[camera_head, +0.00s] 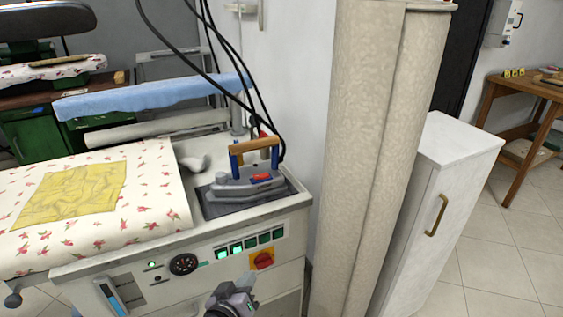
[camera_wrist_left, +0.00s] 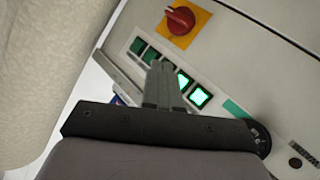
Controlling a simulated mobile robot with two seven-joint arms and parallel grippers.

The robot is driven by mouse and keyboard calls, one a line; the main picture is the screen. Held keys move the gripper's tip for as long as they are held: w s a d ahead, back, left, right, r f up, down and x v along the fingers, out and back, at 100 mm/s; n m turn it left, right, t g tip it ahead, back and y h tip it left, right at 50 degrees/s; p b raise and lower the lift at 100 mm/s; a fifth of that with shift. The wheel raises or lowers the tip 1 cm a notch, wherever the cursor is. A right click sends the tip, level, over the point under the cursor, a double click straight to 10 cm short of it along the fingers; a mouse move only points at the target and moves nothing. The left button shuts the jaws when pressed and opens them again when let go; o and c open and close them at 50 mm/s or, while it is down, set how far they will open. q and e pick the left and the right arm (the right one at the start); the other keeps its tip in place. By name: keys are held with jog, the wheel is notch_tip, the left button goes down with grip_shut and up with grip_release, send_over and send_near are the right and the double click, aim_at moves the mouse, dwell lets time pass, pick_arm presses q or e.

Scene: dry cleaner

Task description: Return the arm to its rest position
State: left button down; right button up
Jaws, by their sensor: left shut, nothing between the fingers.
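My left gripper (camera_head: 236,292) shows at the bottom of the head view, in front of the ironing station's control panel. In the left wrist view its two fingers (camera_wrist_left: 160,68) are together, with nothing between them. They point toward the panel with its lit green buttons (camera_wrist_left: 190,90) and red knob (camera_wrist_left: 180,19). The gap between fingertips and panel is hard to judge. The iron (camera_head: 248,183) with a wooden handle rests on its dark pad, above and apart from the gripper. My right gripper is not in view.
A yellow cloth (camera_head: 72,195) lies on the flowered ironing board (camera_head: 158,205). Tall beige rolls (camera_head: 362,150) stand right of the station, beside a white cabinet (camera_head: 452,160). Black cables (camera_head: 225,80) hang above the iron. Open tiled floor (camera_head: 505,262) lies at right.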

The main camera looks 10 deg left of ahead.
pick_arm(q)
jog(key=s+a+f+m+g+p, duration=0.1)
jog(key=s+a+m+g+p, duration=0.1)
jog(key=s, duration=0.8)
jog(key=s+a+f+m+g+p, duration=0.1)
jog(key=s+a+m+g+p, duration=0.1)
jog(key=s, duration=0.9)
jog(key=shift+s+a+m, duration=0.15)
jog(key=shift+a+m, duration=0.6)
jog(key=shift+m, duration=0.25)
